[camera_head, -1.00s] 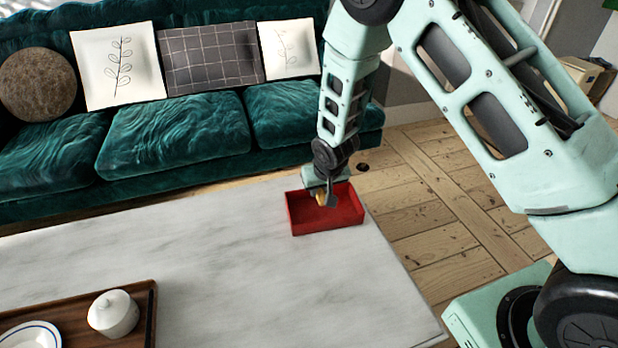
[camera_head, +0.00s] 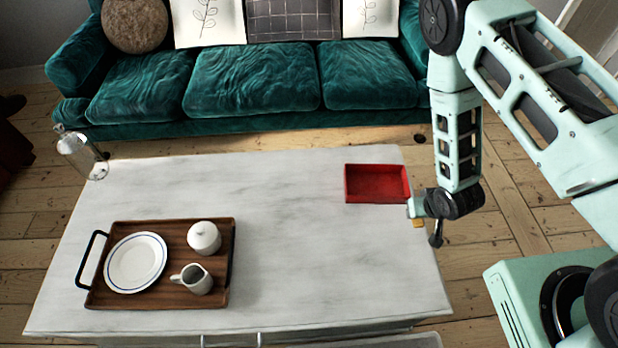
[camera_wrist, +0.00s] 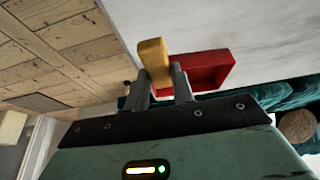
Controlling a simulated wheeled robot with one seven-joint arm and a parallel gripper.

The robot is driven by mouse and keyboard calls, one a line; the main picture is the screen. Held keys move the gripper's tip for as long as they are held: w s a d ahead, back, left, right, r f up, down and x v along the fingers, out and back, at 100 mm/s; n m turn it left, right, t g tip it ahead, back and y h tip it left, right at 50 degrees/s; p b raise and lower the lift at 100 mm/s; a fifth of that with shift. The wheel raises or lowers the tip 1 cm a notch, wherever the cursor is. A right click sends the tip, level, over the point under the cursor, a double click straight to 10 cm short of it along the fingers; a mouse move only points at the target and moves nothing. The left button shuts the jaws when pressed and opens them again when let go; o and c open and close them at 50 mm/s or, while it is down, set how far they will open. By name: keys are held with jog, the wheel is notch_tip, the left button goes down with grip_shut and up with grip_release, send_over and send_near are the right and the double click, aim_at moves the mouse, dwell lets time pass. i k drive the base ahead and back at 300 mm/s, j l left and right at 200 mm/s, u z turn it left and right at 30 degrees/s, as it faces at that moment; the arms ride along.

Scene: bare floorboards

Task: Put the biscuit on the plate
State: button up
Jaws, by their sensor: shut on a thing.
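My gripper (camera_wrist: 168,86) is shut on the biscuit (camera_wrist: 153,56), a small yellow-tan bar that sticks out past the fingertips in the wrist view. The plate (camera_head: 135,262) is white with a blue ring. It lies empty on the left part of a wooden tray (camera_head: 170,229), far to the left of my gripper.
A red box (camera_head: 378,183) stands near the table's far right corner, close to my gripper. A lidded white pot (camera_head: 204,239) and a small jug (camera_head: 194,279) stand on the tray, right of the plate. The middle of the marble table (camera_head: 290,230) is clear. A glass bottle (camera_head: 80,155) stands at the far left.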

aim_at(137, 261)
jog(key=k+j, duration=0.1)
jog(key=j, duration=2.8)
jog(key=k, duration=0.05)
